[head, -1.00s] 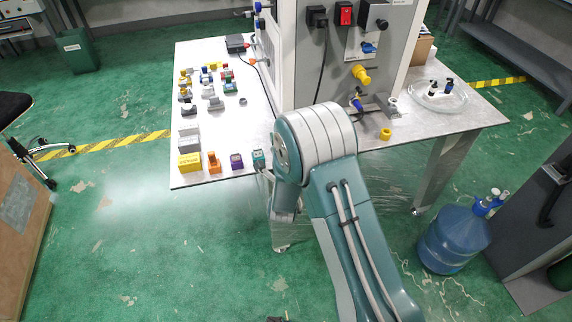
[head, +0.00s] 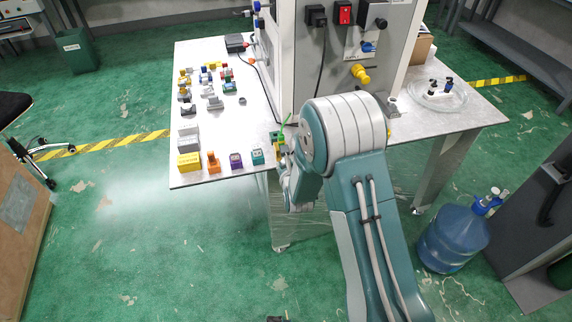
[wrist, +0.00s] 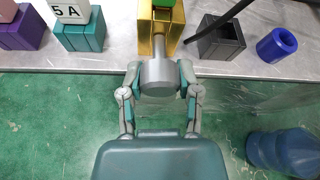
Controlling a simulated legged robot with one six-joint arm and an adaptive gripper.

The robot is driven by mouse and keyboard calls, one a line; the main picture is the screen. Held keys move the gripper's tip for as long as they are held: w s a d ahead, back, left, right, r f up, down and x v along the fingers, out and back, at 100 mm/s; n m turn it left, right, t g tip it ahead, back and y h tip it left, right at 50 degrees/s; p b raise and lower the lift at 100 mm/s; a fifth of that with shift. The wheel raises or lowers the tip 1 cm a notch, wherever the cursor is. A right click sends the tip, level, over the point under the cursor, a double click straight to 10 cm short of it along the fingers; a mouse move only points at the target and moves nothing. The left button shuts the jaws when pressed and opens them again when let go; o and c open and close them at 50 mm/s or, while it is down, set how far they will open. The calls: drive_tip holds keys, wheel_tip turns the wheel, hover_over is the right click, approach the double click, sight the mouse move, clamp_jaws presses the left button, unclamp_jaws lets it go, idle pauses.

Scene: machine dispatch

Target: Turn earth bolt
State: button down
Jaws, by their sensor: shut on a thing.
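The earth bolt shows in the wrist view as a grey round head (wrist: 158,76) with a thinner shank, running into an upright brass block (wrist: 146,28). A green piece sits at the top of the block. My gripper (wrist: 159,78) is shut on the bolt head, with one finger on either side of it. In the head view my gripper (head: 283,155) is at the table's front edge, and a green and yellow piece (head: 279,138) shows just beyond it. My arm hides most of the block there.
Left of the block stand a teal block (wrist: 80,34) marked 5 A and a purple block (wrist: 22,30). Right of it are a black open box (wrist: 222,42) with a dark lead and a blue ring (wrist: 277,45). The machine cabinet (head: 330,70) rises behind.

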drive_tip(key=shift+s+f, duration=0.15)
drive_tip(key=shift+f, duration=0.05)
idle(0.4)
drive_tip(key=shift+c, duration=1.5)
unclamp_jaws()
drive_tip(key=shift+a+r, duration=0.1)
drive_tip(key=shift+r, duration=0.1)
drive_tip(key=v, duration=1.1)
drive_tip(key=shift+s, duration=0.25)
drive_tip(key=shift+r, duration=0.1)
